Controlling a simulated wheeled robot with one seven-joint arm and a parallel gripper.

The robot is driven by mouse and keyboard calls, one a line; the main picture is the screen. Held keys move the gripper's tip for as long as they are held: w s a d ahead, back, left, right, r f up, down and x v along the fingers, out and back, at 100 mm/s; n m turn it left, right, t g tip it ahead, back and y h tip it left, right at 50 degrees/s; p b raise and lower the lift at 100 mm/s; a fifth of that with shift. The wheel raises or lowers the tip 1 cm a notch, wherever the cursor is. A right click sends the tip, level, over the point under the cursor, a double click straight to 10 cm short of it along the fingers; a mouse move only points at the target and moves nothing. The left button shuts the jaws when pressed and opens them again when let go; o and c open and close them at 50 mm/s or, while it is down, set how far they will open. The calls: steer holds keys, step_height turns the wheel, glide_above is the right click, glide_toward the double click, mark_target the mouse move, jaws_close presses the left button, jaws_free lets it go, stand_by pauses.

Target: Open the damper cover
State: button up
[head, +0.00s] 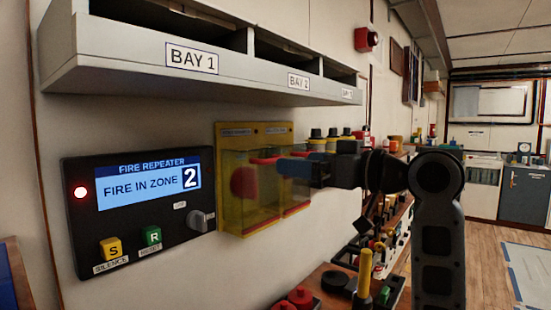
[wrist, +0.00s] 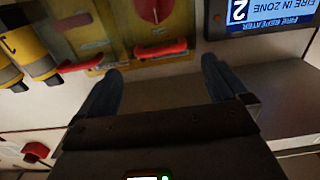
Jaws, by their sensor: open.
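A yellow panel (head: 228,131) on the wall carries two clear yellow-tinted covers side by side. The left cover (head: 240,205) is shut over a red knob (head: 243,181), with a red bar along its upper part. The right cover (head: 297,199) is partly hidden by my gripper (head: 284,167). Small labels top the panel, too blurred to tell which cover is the damper's. In the upside-down wrist view, my gripper (wrist: 160,78) is open and empty. The left cover's red bar (wrist: 160,48) lies just beyond and between its fingertips, apparently untouched. The other red bar (wrist: 85,60) lies left.
A fire repeater (head: 135,205) reading zone 2 hangs left of the panel. A shelf (head: 130,80) with bay labels overhangs above. A cluttered bench (head: 330,285) lies below.

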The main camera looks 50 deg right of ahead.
steer(key=p, duration=0.2)
glide_above(259, 186)
steer(key=s+d, duration=0.1)
steer(key=s, duration=0.2)
steer(key=shift+s+d, duration=0.15)
steer(key=shift+c, duration=0.2)
steer(key=shift+f+b, duration=0.1)
steer(key=shift+b, duration=0.2)
steer(key=c, duration=1.2)
